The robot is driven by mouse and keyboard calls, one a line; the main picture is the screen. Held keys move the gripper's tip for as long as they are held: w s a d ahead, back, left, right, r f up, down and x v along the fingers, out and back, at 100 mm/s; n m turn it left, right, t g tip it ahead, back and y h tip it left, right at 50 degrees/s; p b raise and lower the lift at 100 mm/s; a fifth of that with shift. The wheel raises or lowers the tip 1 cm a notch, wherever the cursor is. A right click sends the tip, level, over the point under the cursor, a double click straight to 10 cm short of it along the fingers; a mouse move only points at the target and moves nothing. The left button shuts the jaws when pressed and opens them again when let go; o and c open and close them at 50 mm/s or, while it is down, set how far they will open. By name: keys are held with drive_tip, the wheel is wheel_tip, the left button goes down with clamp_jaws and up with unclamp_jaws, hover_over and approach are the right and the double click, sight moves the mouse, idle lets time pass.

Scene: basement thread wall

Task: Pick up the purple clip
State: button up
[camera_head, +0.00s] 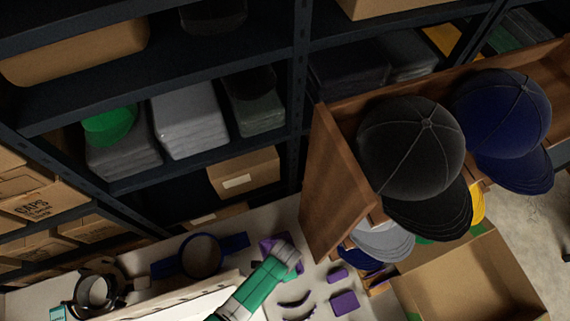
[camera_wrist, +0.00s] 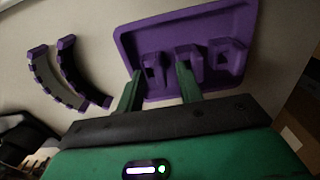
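A shallow purple tray (camera_wrist: 205,25) fills the upper middle of the wrist view, against a pale surface. Several small purple clip-like pieces stand in it: a left one (camera_wrist: 153,62), a middle one (camera_wrist: 188,58) and a right one (camera_wrist: 232,52). My gripper (camera_wrist: 158,70) is open. Its two green fingers are apart and reach over the tray's near edge, with the left piece between or just beyond their tips. I cannot tell whether either finger touches a piece. In the head view, purple (camera_head: 266,242) shows beside the end of my green arm, which hides part of it.
Two curved purple-edged pieces (camera_wrist: 70,75) lie left of the tray. Small purple parts (camera_head: 344,302) lie right of my arm on the pale surface (camera_head: 310,270). A wooden rack (camera_head: 335,185) with caps (camera_head: 410,145) stands close right.

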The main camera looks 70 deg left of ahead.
drive_tip(key=shift+c, duration=0.3)
clamp_jaws()
drive_tip(key=shift+r, duration=0.1)
wheel_tip(320, 180, up, 36)
drive_tip(key=p, duration=1.5)
drive_tip(key=shift+d, duration=0.1)
